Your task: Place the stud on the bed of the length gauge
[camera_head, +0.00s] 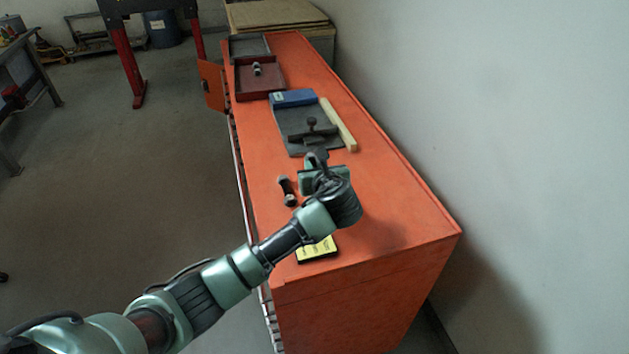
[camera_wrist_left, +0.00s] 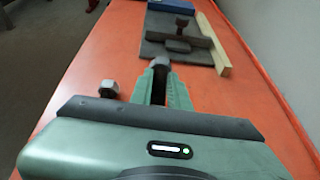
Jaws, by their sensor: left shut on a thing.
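My left gripper (camera_head: 316,168) is shut on a dark stud (camera_head: 317,155) and holds it over the orange bench. In the left wrist view the fingers (camera_wrist_left: 158,78) close on the stud, whose dark nut end (camera_wrist_left: 160,65) shows past the tips. The length gauge (camera_head: 312,131), dark with an upright knob, sits just beyond on a grey mat; it also shows in the wrist view (camera_wrist_left: 180,38). The held stud appears short of the gauge; the gap in height cannot be told. A second stud (camera_head: 288,191) with nuts lies on the bench, left of the gripper. My right gripper is not in view.
A blue box (camera_head: 293,98) lies at the mat's far end. A wooden strip (camera_head: 338,125) runs along its right side. A dark red tray (camera_head: 262,92) holding hardware and a grey tray (camera_head: 250,48) stand farther back. A yellow-black card (camera_head: 317,250) lies nearer. The bench's right side is clear.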

